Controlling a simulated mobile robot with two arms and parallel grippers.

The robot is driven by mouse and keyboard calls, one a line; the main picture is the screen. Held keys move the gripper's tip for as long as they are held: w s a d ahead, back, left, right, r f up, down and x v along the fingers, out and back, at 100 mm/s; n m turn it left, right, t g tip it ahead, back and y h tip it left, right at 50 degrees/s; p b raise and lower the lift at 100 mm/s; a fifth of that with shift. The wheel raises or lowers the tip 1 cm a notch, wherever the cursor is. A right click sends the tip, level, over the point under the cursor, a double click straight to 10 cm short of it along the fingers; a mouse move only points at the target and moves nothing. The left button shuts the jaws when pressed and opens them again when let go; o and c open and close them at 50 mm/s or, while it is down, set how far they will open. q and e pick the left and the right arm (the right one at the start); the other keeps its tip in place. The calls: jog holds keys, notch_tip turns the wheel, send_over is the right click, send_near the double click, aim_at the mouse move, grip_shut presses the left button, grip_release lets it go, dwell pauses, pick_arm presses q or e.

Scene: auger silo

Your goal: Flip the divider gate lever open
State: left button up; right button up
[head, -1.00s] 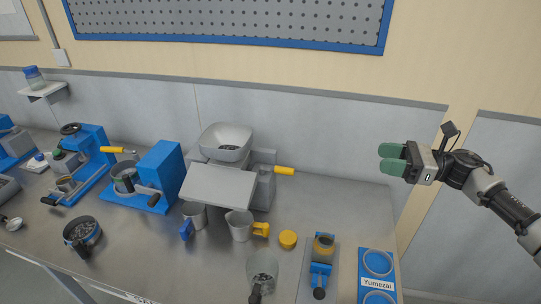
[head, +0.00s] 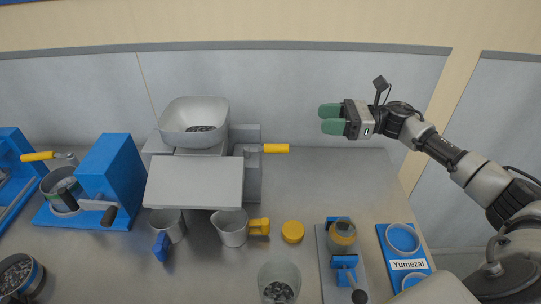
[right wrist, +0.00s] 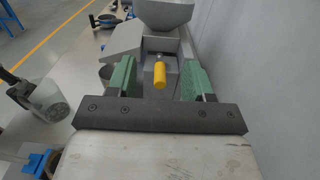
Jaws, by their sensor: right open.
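The divider gate lever has a yellow handle (head: 275,148) that sticks out to the right from the side of the grey silo machine (head: 195,182). In the right wrist view the yellow handle (right wrist: 159,76) shows end-on, between the green fingers and beyond them. My right gripper (head: 331,119) is open and empty, with its green fingertips pointing left. It is to the right of the handle and appears a little higher, apart from it. In the right wrist view the gripper (right wrist: 157,80) spans the handle from both sides. My left gripper is not in view.
A white hopper (head: 194,118) tops the machine. Two cups stand below its sloped plate, one with a blue handle (head: 161,245) and one with a yellow handle (head: 258,226). A yellow lid (head: 293,231) and a blue Yumezai tray (head: 408,265) lie to the right. A wall is close behind.

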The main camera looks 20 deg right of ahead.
pick_arm(q)
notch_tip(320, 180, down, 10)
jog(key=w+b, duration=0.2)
jog(key=b, duration=0.7)
pick_arm(e)
send_near(278, 148)
jog(key=p+x, duration=0.1)
jog(key=x, duration=0.2)
jog(key=p+x, duration=0.2)
jog(key=x, duration=0.1)
jog(key=p+x, duration=0.1)
jog(key=x, duration=0.2)
jog(key=shift+w+f+p, duration=0.3)
jog(key=shift+w+p, duration=0.05)
jog(key=shift+w, duration=0.1)
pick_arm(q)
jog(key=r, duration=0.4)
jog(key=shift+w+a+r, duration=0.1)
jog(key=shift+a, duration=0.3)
pick_arm(e)
jog(key=shift+w+a+f, duration=0.1)
jog(key=shift+w+a, duration=0.05)
jog(key=shift+a, duration=0.2)
grip_shut()
